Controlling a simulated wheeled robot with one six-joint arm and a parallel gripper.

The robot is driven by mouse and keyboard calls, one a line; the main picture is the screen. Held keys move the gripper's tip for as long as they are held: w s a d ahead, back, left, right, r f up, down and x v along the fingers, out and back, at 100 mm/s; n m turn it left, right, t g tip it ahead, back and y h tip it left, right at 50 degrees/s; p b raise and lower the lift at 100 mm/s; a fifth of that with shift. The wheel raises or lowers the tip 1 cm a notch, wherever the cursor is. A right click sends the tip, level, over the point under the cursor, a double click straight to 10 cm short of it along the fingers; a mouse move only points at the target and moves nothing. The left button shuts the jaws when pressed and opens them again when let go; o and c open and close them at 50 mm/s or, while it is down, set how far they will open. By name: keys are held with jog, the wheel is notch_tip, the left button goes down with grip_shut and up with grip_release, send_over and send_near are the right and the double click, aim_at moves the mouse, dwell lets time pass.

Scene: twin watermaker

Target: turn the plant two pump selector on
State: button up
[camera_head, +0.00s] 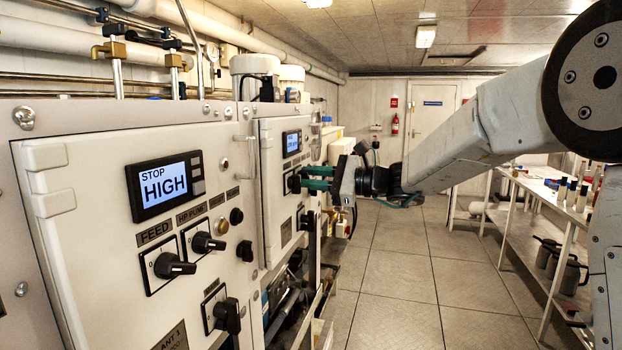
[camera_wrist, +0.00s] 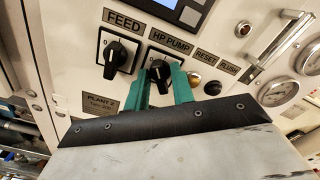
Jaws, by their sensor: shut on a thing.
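The plant two panel (camera_head: 272,200) is the farther white cabinet front in the head view. Its small label "PLANT 2" (camera_wrist: 101,101) shows in the wrist view. The black HP PUMP selector knob (camera_wrist: 160,70) sits on a white plate under its label. My gripper (camera_wrist: 163,82) has its two green fingers on either side of this knob and is shut on it. In the head view my gripper (camera_head: 316,178) reaches the panel from the right. The knob's exact pointer position is hard to tell, as the fingers partly cover it.
The black FEED selector (camera_wrist: 116,54) is just left of my gripper. RESET (camera_wrist: 194,79) and FLUSH (camera_wrist: 212,88) buttons are close on the right. The nearer panel (camera_head: 90,230) shows "STOP HIGH" on its display. The tiled floor (camera_head: 400,275) is open, with a shelf bench (camera_head: 540,195) at right.

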jog(key=m, duration=0.7)
jog(key=shift+r, duration=0.1)
dwell(0.6)
jog(key=o, duration=0.7)
jog(key=shift+d, duration=0.1)
jog(key=v, duration=0.7)
jog(key=shift+s+d, duration=0.1)
jog(key=shift+d, duration=0.25)
